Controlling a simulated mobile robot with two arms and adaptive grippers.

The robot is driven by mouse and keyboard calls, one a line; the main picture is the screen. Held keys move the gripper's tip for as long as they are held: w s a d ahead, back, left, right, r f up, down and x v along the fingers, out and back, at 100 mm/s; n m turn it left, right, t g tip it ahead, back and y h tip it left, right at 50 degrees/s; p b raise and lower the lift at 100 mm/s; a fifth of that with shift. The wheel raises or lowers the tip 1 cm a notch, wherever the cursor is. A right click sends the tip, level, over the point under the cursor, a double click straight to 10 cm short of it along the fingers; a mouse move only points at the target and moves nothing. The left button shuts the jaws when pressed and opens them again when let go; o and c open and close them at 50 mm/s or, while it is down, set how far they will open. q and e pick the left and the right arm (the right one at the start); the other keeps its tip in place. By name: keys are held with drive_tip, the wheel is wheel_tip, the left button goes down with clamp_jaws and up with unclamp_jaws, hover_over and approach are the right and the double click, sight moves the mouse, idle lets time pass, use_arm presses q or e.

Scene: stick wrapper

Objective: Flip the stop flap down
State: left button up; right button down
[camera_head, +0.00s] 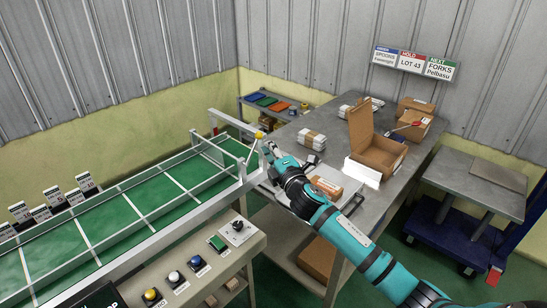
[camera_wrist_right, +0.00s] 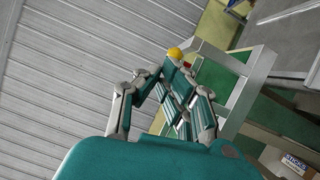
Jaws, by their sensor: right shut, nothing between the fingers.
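A yellow knob (camera_head: 259,135) tops a thin grey upright piece at the right end of the green conveyor (camera_head: 136,201). This looks like the stop flap's lever; the flap's own outline is hard to make out. My right gripper (camera_head: 266,147) is at the knob, shut with nothing held. In the right wrist view the yellow knob (camera_wrist_right: 175,53) shows just past my closed fingertips (camera_wrist_right: 174,68). Whether they touch it I cannot tell. The conveyor end frame (camera_wrist_right: 238,85) is beside the fingers there. My left gripper is not in view.
A grey work table (camera_head: 335,130) right of the conveyor bears an open cardboard box (camera_head: 378,152) and wrapped bundles (camera_head: 312,140). A panel with coloured buttons (camera_head: 185,272) stands in front of the conveyor. A blue cart (camera_head: 470,190) stands at right.

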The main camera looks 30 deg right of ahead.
drive_tip(key=shift+s+a+f, duration=0.15)
drive_tip(key=shift+s, duration=1.65)
